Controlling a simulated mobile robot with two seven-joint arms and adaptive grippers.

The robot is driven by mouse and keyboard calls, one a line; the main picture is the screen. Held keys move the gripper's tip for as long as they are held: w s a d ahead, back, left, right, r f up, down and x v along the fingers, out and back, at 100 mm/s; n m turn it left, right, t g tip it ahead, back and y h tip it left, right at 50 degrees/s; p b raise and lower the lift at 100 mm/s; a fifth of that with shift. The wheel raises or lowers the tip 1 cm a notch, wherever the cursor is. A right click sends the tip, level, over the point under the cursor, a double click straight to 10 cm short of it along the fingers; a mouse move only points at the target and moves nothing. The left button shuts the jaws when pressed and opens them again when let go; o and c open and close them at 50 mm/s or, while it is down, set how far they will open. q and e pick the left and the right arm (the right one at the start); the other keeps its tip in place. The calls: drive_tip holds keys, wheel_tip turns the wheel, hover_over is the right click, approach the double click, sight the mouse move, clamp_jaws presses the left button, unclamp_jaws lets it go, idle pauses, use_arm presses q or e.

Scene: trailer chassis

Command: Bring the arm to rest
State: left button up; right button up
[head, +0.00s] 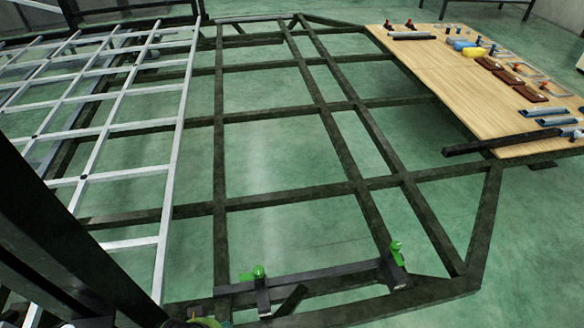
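Neither of my grippers shows in the head view. A large dark, blurred shape fills the lower left corner, and I cannot tell whether it is part of my arm. The dark trailer chassis (335,153) lies across the middle, with open gaps between its beams. A dark bar (325,274) lies along the near end of the chassis. A green-handled clamp (258,274) sits at its left end and another green-handled clamp (396,252) at its right end.
A light metal grid frame (118,110) covers the left side. A wooden table (452,92) at the right holds clamps, dark bars, brown blocks and blue tubes. A black bar (487,146) sticks out past its near edge. Green floor (535,240) is clear at the lower right.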

use_arm(q)
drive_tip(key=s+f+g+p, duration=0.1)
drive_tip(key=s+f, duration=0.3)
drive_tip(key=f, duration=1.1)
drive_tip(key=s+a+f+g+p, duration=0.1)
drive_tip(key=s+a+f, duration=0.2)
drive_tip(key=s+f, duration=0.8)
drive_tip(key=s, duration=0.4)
drive_tip(key=shift+p, duration=0.3)
